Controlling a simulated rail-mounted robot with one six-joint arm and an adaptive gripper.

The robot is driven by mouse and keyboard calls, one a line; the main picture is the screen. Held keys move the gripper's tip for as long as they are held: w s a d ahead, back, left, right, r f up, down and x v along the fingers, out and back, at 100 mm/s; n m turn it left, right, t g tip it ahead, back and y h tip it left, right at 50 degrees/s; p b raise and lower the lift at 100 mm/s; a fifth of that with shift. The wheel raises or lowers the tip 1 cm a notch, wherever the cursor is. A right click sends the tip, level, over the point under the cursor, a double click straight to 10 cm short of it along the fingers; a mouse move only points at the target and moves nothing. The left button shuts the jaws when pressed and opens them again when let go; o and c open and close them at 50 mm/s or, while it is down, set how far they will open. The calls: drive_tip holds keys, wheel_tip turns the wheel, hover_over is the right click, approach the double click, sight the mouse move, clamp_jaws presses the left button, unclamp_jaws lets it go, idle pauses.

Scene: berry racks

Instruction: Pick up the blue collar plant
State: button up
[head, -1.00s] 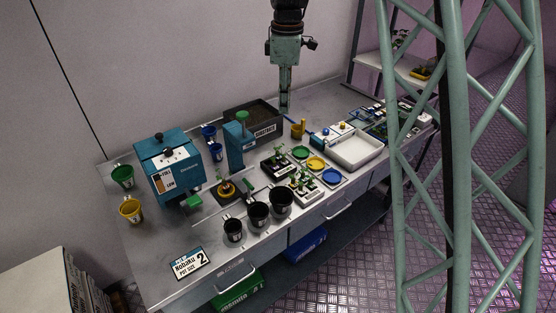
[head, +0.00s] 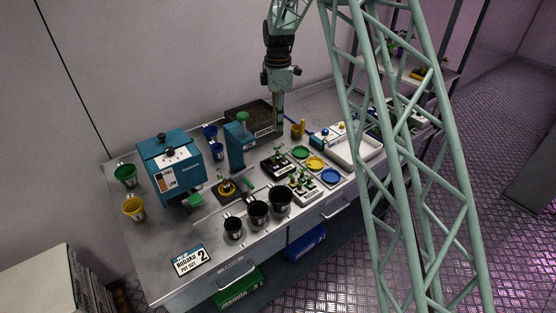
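Small green seedlings stand in a black tray (head: 275,170) and in a white tray (head: 300,194) at the middle of the bench. The collars are too small to tell which plant has a blue one. My gripper (head: 277,129) points down over the bench, beside the right end of a dark soil-filled bin (head: 262,131) and behind the black tray. Its fingers are too small and dark to tell open from shut, and I see no plant at them.
Green (head: 300,152), yellow (head: 315,163) and blue (head: 331,176) discs lie right of the trays. Three black pots (head: 257,213) stand in front. A teal press (head: 236,147), a teal box (head: 170,165) and a yellow cup (head: 298,130) are nearby.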

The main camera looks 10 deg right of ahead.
drive_tip(key=shift+f, duration=0.1)
idle(0.3)
drive_tip(key=shift+f, duration=4.2)
drive_tip(key=shift+f, duration=0.1)
drive_tip(key=shift+w+f, duration=0.1)
drive_tip(key=shift+f, duration=2.4)
drive_tip(key=shift+c, duration=0.7)
clamp_jaws()
drive_tip(key=shift+r, duration=0.1)
wheel_tip(320, 180, up, 10)
